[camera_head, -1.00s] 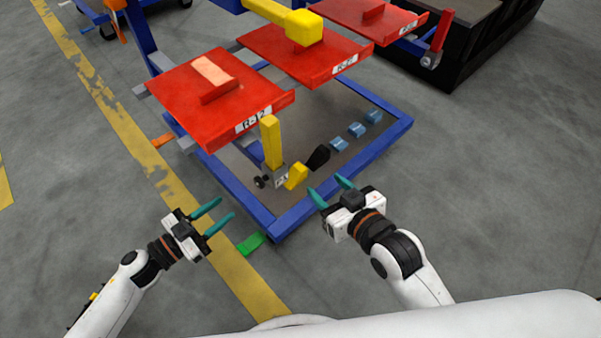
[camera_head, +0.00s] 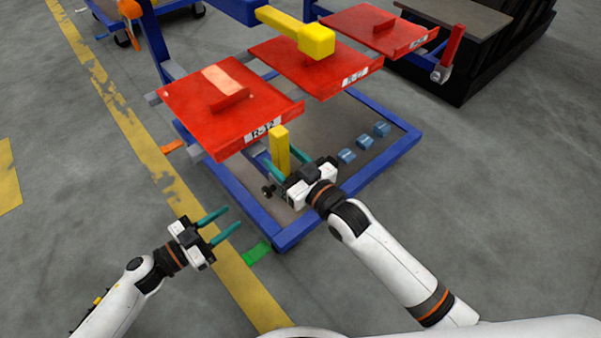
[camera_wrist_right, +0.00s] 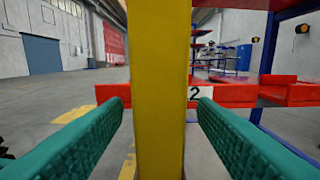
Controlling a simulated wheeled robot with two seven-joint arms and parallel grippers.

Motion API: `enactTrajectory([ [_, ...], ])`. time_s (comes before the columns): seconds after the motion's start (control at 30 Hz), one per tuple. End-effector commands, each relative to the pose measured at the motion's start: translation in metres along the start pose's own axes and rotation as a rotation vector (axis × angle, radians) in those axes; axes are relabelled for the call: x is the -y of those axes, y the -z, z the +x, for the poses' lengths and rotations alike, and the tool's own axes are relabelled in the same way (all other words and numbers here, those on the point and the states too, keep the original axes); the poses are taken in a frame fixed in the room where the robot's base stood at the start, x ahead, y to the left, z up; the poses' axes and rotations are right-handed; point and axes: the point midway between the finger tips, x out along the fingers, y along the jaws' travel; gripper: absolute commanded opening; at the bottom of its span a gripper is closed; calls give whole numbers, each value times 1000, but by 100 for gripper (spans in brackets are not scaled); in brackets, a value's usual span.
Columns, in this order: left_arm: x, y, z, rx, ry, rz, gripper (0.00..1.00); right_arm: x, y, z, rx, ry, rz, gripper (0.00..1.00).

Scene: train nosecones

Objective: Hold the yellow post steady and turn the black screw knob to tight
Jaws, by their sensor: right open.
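The yellow post (camera_head: 281,150) stands upright at the front of the blue-framed cart, just below the front red tray. My right gripper (camera_head: 288,160) is open, with its green fingers on either side of the post. In the right wrist view the yellow post (camera_wrist_right: 158,95) rises between the open fingers, with a gap on both sides. The black screw knob (camera_head: 267,191) sits low at the left of the post's base. The base itself is mostly hidden by my right gripper. My left gripper (camera_head: 222,224) is open and empty over the floor, left of and nearer than the knob.
Red trays hang above the cart base, the nearest one (camera_head: 222,105) labelled R-12. Blue blocks (camera_head: 364,142) lie on the base to the right. A blue frame rail (camera_head: 235,190) edges the cart. A green piece (camera_head: 257,253) lies by its corner.

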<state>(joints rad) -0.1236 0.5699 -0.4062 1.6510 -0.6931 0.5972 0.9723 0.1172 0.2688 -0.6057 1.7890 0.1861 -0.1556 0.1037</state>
Motion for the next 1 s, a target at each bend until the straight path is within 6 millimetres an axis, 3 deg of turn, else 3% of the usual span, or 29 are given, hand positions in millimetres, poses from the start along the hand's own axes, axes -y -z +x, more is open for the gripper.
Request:
enactTrajectory([
  [0.23, 0, 0, 0, 0, 0, 0, 36, 0, 0, 28, 0, 0, 0, 53],
  [0.6, 0, 0, 0, 0, 0, 0, 36, 0, 0, 33, 0, -1, 0, 53],
  [0.9, 0, 0, 0, 0, 0, 0, 36, 0, 0, 33, 0, 0, 0, 4],
  [0.97, 0, 0, 0, 0, 0, 0, 36, 0, 0, 32, -1, 0, 0, 0],
  [1.0, 0, 0, 0, 0, 0, -1, 43, 0, 0, 32, -1, 0, 0, 0],
])
